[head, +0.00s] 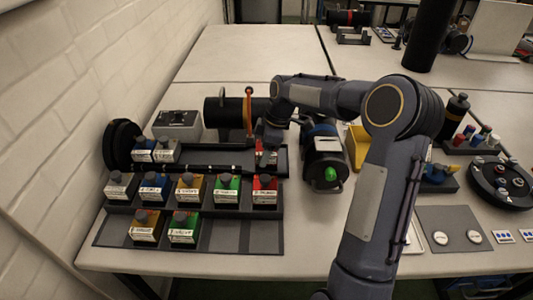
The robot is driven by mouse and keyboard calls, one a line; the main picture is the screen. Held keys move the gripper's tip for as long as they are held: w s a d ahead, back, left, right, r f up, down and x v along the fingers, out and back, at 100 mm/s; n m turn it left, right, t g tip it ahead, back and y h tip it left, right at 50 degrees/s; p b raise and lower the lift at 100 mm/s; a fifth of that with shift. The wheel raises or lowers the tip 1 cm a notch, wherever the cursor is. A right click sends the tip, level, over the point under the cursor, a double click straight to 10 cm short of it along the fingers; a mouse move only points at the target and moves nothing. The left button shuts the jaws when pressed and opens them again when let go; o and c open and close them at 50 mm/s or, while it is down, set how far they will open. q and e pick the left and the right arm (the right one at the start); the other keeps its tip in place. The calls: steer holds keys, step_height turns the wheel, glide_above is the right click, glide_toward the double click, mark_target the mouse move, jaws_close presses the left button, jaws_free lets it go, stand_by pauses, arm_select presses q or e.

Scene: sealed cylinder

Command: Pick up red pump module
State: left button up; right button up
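A red module (265,191) with a dark knob and a white label stands upright at the right end of the rack's middle row. A second red module (259,144) shows in part at the back right of the rack, partly hidden by my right gripper. My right gripper (267,158) points down over the back row, beside or around this second module and behind the first one. Its fingers are small and dark, so I cannot tell whether they are open or shut. The labels are too small to read for certain. My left gripper is not in view.
The dark rack (228,210) also holds grey, blue, yellow and green modules. A black cylinder (225,112) with an orange clamp handle (249,112) lies behind it. A motor-like unit (323,160) with a green knob stands to the right. A white brick wall borders the left.

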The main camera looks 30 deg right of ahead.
steer(key=c, duration=0.6)
steer(key=shift+r, duration=0.15)
